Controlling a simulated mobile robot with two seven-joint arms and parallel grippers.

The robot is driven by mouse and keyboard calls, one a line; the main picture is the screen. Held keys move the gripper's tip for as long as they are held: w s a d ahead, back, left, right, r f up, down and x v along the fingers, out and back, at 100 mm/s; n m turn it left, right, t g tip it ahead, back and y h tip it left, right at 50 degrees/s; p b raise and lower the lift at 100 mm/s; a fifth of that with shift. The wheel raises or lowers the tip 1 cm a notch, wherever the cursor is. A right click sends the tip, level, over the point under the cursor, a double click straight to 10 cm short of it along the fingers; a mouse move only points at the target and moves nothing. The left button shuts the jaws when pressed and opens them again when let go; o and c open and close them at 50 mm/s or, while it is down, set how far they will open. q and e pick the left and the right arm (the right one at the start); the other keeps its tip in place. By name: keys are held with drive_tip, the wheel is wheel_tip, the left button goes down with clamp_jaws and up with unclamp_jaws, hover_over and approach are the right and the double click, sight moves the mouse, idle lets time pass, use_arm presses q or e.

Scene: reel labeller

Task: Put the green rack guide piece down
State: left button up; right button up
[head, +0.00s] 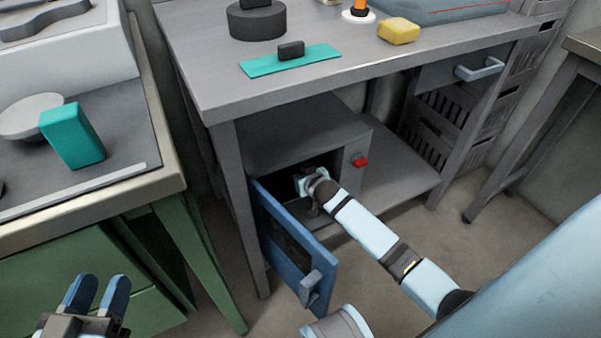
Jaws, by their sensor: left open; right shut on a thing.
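My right gripper (308,184) reaches through the open blue door into the grey cabinet (290,128) under the middle table. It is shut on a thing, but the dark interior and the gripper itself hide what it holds. I cannot make out a green rack guide piece in its jaws. A teal-green block (73,136) stands on the left bench, and a flat teal strip (285,66) lies on the middle table; I cannot tell whether either is a guide piece. My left gripper (99,283) is open and empty at the lower left.
The blue door (285,245) stands open beside my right arm. A red button (360,160) is on the cabinet front. A dark block (291,50) rests on the teal strip. A yellow block (398,31) and a dark round piece (257,22) are on the middle table (215,80).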

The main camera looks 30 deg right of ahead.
drive_tip(key=o, duration=1.1)
use_arm(q)
drive_tip(key=shift+r, duration=0.2)
use_arm(e)
drive_tip(key=shift+s+r, duration=0.1)
drive_tip(key=shift+r, duration=0.1)
drive_tip(key=p+v, duration=0.3)
drive_tip(key=p, duration=0.1)
drive_tip(key=shift+s+r, duration=0.25)
drive_tip(key=shift+r, duration=0.15)
use_arm(q)
wheel_tip(320, 180, up, 9)
drive_tip(key=s+n+t+p, duration=0.1)
drive_tip(key=n+t+p, duration=0.1)
drive_tip(key=p, duration=0.4)
drive_tip(key=shift+s+f+n+t, duration=0.15)
drive_tip(key=shift+s+n+t, duration=0.25)
drive_tip(key=shift+n, duration=0.1)
use_arm(e)
drive_tip(key=v, duration=0.8)
drive_tip(key=shift+s+f, duration=0.15)
drive_tip(key=shift+f, duration=0.2)
drive_tip(key=shift+s, duration=0.1)
